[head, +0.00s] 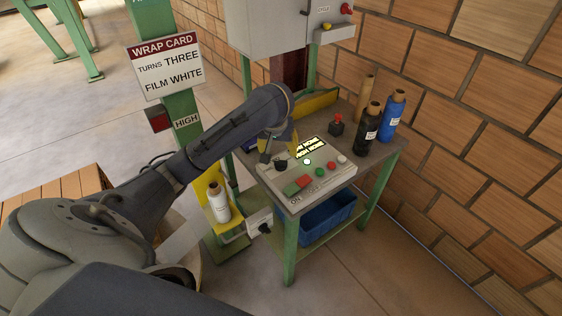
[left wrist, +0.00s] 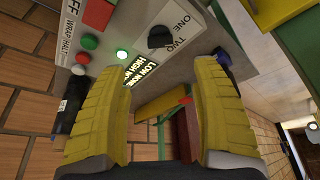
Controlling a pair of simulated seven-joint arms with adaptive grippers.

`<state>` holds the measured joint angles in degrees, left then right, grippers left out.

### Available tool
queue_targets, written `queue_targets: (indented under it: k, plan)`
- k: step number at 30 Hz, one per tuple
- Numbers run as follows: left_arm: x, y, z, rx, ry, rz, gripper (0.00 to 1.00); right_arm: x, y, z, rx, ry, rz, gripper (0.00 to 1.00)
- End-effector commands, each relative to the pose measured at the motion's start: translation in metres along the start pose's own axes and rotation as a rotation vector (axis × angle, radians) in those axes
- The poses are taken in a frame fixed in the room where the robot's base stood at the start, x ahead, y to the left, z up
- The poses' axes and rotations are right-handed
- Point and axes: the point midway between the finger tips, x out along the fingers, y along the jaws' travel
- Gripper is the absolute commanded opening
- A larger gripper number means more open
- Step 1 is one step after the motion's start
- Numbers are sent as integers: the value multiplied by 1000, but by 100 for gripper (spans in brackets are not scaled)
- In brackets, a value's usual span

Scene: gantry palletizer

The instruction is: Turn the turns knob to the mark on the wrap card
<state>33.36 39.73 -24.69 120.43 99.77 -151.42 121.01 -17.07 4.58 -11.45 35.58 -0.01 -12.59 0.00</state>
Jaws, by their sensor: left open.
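The wrap card (head: 166,63) on the green post reads TURNS THREE and FILM WHITE. A black knob (head: 281,165), apparently the turns knob, sits at the left of the control panel (head: 325,181) in the head view. In the left wrist view the knob (left wrist: 161,37) has ONE and TWO printed beside it; other marks are not seen and its pointer is unclear. My left gripper (left wrist: 160,66) is open, its yellow fingers apart on either side below the knob in the picture, with nothing between them. In the head view the gripper (head: 279,144) is just above the panel's left side, partly hidden by my wrist.
The panel also has red and green buttons, a lit lamp (head: 307,161) and a lit display (head: 310,148). Black (head: 367,127) and blue (head: 391,114) film rolls stand at the bench's right. A white roll (head: 218,203) is on a yellow holder, and a blue bin (head: 328,216) sits below.

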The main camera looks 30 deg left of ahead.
Motion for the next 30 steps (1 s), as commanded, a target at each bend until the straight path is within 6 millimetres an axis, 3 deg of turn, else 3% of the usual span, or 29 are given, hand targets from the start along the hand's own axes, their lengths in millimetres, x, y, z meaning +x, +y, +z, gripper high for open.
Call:
queue_targets:
  k: [30]
  plan:
    - [110, -1, 2, -2, -5, -2, 65, 0, -1, 3, 0, -4, -1, 0]
